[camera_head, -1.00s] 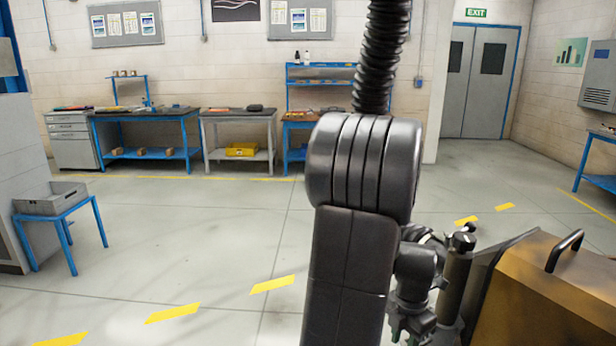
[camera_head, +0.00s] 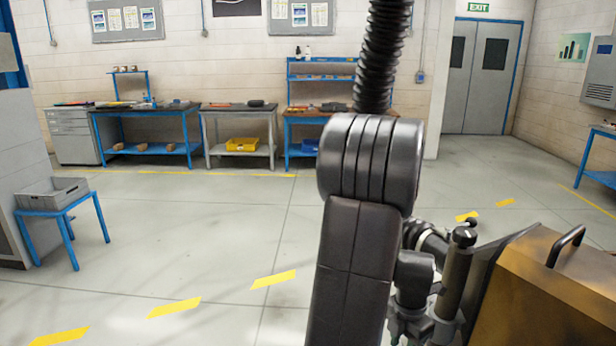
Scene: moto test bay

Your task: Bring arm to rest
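My arm (camera_head: 358,235) rises through the centre-right of the head view as a dark, thick link with a rounded, ribbed joint on top. A black corrugated hose runs up from behind that joint. Smaller grey wrist parts (camera_head: 415,275) show low down, right of the link and partly hidden by it. My gripper's fingers cannot be made out among these parts at the lower edge. No held object can be seen.
A brownish-yellow case-like body with a black handle (camera_head: 565,245) fills the lower right, close to the wrist parts. A grey crate (camera_head: 52,193) sits on a blue stand (camera_head: 75,240) at left. Workbenches (camera_head: 145,148) line the back wall. Open floor lies between.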

